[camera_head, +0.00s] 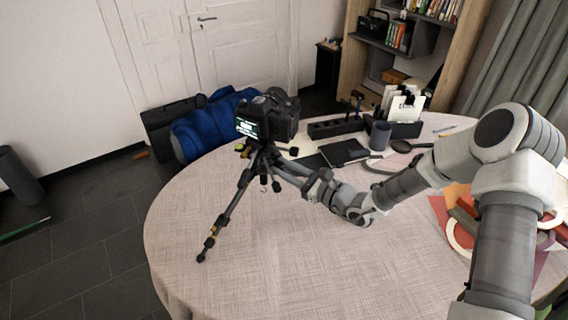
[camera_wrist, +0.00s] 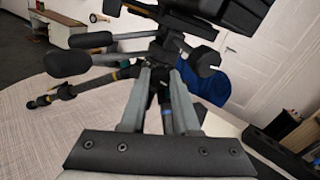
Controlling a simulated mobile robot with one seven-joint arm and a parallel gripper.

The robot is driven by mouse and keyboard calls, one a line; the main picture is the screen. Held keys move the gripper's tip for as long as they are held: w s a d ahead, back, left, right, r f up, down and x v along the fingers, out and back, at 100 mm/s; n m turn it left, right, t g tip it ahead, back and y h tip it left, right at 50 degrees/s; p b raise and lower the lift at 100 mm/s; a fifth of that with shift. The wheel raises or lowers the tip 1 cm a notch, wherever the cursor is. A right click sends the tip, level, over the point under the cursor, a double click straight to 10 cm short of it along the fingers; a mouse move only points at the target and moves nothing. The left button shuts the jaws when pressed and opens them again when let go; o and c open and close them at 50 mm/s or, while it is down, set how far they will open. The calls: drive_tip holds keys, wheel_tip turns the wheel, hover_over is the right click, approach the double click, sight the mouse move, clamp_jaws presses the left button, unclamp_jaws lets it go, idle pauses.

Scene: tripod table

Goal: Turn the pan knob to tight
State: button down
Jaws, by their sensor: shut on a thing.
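A black camera (camera_head: 268,115) with a lit screen sits on a small tripod (camera_head: 230,207) standing on the round table. My gripper (camera_head: 276,163) reaches in from the right to the tripod head, just under the camera. In the wrist view, both fingers (camera_wrist: 160,76) are close together and shut on the pan knob at the tripod head. The knob is mostly hidden by the fingertips and dark parts, so its angle cannot be read. Dark handles (camera_wrist: 90,40) stick out to the left above the fingers, and a rounded knob (camera_wrist: 206,61) sits to their right.
The table (camera_head: 200,270) has a light cloth and is clear at the front. Papers and coloured items (camera_head: 465,205) lie at the right. A shelf (camera_head: 425,45) stands behind.

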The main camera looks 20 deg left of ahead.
drive_tip(key=shift+m+p, duration=0.65)
drive_tip(key=shift+m, duration=0.55)
drive_tip(key=c, duration=0.9)
unclamp_jaws()
drive_tip(key=v, duration=1.7)
drive_tip(key=shift+d, duration=0.3)
